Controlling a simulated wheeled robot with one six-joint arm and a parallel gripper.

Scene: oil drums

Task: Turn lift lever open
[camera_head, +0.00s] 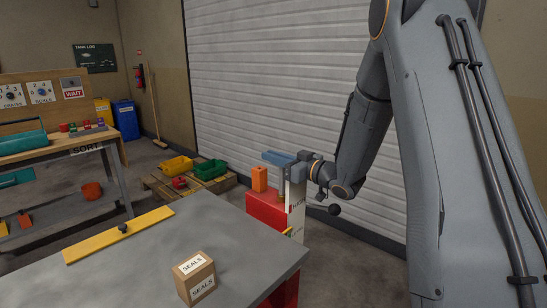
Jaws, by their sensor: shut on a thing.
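My gripper (306,158) is at the top of a narrow white post (296,192) beside a red cabinet (266,209). It reaches in from the right and is shut at a flat blue bar (279,158), which looks like the lift lever. The bar lies roughly level and points left. My jaws partly hide where bar and post meet. The post's label is too small to read fully.
An orange block (260,179) stands on the red cabinet, close to the bar. A grey table (140,275) in front carries a yellow bar (119,235) and a SEALS box (195,276). Yellow (177,166) and green (210,169) bins sit on a pallet behind. A shutter wall is behind my arm.

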